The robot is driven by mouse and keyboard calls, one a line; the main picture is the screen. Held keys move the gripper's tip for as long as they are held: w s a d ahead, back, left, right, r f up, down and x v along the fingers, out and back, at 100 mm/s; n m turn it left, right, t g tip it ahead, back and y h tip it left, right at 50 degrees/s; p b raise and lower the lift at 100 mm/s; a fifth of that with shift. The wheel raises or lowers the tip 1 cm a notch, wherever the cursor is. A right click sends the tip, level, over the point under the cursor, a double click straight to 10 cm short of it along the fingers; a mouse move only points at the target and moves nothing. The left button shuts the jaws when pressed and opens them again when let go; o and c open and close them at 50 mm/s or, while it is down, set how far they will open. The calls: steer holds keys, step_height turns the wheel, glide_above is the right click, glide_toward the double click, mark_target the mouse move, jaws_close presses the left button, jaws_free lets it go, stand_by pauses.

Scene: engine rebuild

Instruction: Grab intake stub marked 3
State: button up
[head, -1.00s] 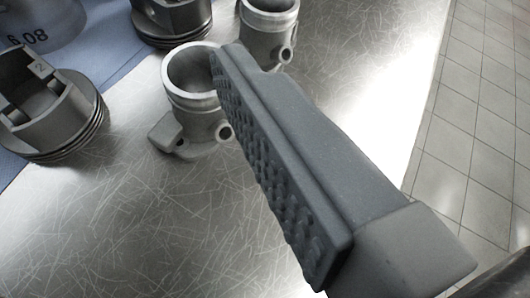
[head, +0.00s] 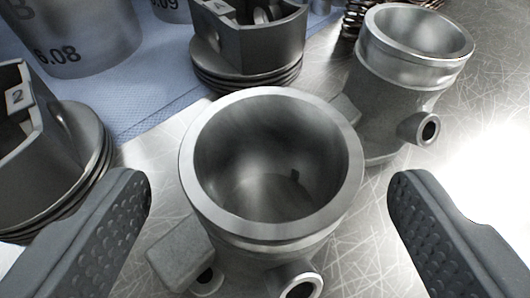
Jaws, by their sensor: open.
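A grey metal intake stub (head: 273,230) stands upright between the two fingers of my gripper (head: 268,205), its round open mouth facing up. It has a side flange at lower left and a short side port at the bottom. A second, similar stub (head: 400,75) stands behind it to the right. No number 3 is visible on either stub, so I cannot tell which is marked 3. My gripper is open, one finger on each side of the nearer stub, with a visible gap on both sides.
A piston tagged 2 (head: 60,165) stands at the left, close to my left finger. Another piston (head: 250,45) stands behind the near stub. Grey cylinders (head: 80,35) stand on blue cloth (head: 165,95) at the back left. A dark spring (head: 357,18) is at the back. Bare metal table lies at right.

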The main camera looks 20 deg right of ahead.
mark_target(265, 126)
steer(key=shift+r+b+x, duration=0.15)
steer(key=shift+b+x, duration=0.3)
steer(key=shift+x, duration=1)
steer(key=shift+r+b+x, duration=0.15)
steer(key=shift+b+x, duration=0.25)
steer(key=shift+x, duration=1.05)
steer(key=shift+r, duration=0.1)
steer(key=c, duration=1.3)
